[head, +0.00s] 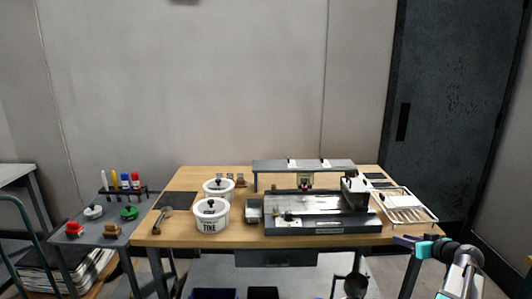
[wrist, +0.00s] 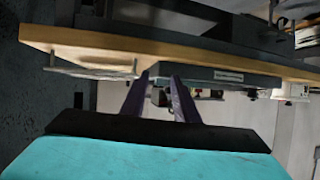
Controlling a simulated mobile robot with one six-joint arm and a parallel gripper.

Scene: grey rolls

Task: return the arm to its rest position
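My gripper (head: 400,240) is at the lower right of the head view, beside the right front corner of the wooden table (head: 185,230). Its teal body and dark purple fingers show there. In the wrist view, my gripper (wrist: 160,82) has its two fingers apart, with nothing seen between them. The table's wooden edge (wrist: 90,42) crosses the upper part of that view, tilted, beyond the fingertips. My arm reaches in from the bottom right of the head view.
A grey machine bed (head: 320,226) and white tubs (head: 210,222) stand on the table. A side table (head: 75,232) with pens is at left. A dark door (head: 445,110) stands behind.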

